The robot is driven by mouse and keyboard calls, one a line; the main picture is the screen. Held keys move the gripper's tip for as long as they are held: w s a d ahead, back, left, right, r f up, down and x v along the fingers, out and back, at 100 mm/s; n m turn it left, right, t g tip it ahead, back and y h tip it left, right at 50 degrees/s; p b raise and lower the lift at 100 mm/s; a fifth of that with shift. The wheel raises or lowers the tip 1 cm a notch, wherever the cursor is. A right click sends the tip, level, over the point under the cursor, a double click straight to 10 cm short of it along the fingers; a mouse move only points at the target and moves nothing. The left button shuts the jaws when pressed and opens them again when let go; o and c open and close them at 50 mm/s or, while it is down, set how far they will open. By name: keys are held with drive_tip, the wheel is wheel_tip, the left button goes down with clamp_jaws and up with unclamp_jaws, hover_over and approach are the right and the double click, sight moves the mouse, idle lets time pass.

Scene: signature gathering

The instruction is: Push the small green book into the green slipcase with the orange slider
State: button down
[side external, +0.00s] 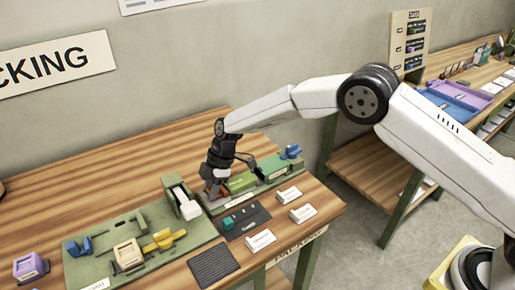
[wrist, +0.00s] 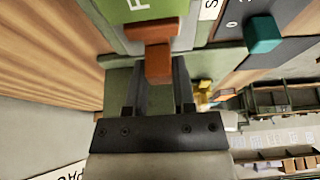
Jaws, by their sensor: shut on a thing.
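My gripper (side external: 211,186) points down at the left end of a green fixture on the bench. In the wrist view my gripper (wrist: 158,78) is shut on the orange slider (wrist: 152,32), which sits between the two dark fingers. The slider also shows as a small orange patch below the gripper in the side view (side external: 207,191). The small green book (wrist: 150,8) lies just beyond the slider, which appears to touch its near end. In the side view the book (side external: 240,182) is right of the gripper. The green slipcase (side external: 272,171) appears farther right, in line with it.
A blue clamp-like part (side external: 291,152) stands at the fixture's far right end. A dark panel (side external: 240,222) with a teal block (side external: 228,224) and several white labelled blocks lie in front. Another green fixture (side external: 140,245) with yellow and blue parts is at left.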

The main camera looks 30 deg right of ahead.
sight(222, 189)
drive_tip(key=d, duration=0.4)
drive_tip(key=shift+c, duration=2.2)
unclamp_jaws()
drive_tip(key=shift+r, duration=0.1)
drive_tip(key=shift+v, duration=3.85)
drive_tip(key=shift+a, duration=0.1)
drive_tip(key=c, duration=0.3)
drive_tip(key=shift+a+r, duration=0.2)
drive_tip(key=shift+a, duration=0.15)
drive_tip(key=c, duration=0.4)
drive_tip(key=shift+h, duration=0.4)
drive_tip(key=a, duration=0.1)
drive_tip(key=a+r, duration=0.1)
drive_tip(key=a, duration=0.1)
drive_tip(key=a+r, duration=0.1)
drive_tip(key=shift+s+a+r, duration=0.15)
drive_tip(key=shift+a+r, duration=0.1)
drive_tip(key=shift+a, duration=0.15)
clamp_jaws()
